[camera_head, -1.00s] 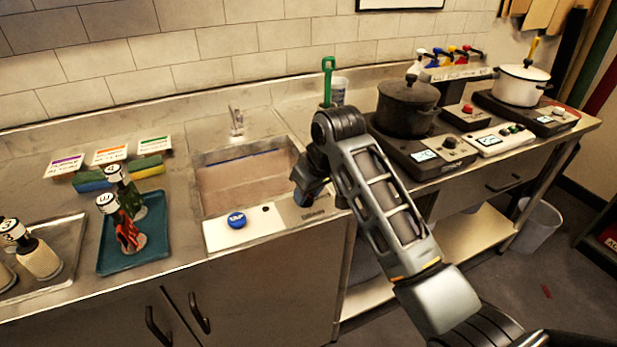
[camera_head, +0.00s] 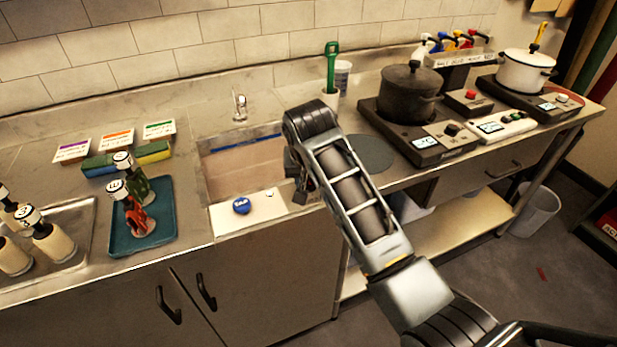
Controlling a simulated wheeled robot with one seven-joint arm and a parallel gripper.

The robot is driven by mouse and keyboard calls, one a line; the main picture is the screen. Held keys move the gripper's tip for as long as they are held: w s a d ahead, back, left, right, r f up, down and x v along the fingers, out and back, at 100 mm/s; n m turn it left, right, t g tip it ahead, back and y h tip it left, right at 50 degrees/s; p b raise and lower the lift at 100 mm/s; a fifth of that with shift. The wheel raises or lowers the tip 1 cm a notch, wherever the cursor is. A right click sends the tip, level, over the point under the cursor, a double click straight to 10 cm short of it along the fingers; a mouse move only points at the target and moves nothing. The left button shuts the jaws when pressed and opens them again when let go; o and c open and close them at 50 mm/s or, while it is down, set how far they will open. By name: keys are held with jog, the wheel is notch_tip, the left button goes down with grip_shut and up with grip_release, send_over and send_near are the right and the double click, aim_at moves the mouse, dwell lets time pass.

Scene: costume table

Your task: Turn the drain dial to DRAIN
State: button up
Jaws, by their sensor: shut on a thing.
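A white control panel (camera_head: 225,217) runs along the front edge of the sink. A round blue knob (camera_head: 242,205) with white lettering stands on its left part. My gripper (camera_head: 301,193) points down at the panel's right end, in front of the sink's right corner.
A teal tray (camera_head: 165,232) with two labelled bottles stands left of the sink. Sponges and cards lie behind it. A green-handled tool (camera_head: 331,68) stands behind my arm. A black pot (camera_head: 408,97) and a white pot (camera_head: 525,73) sit on burners at right.

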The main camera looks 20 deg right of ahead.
aim_at(308, 200)
dwell(0.4)
jog(key=o, duration=1)
jog(key=shift+o, duration=0.2)
jog(key=v, duration=0.7)
jog(key=shift+s+r+b, duration=0.15)
jog(key=shift+r+b, duration=0.2)
jog(key=shift+b, duration=0.1)
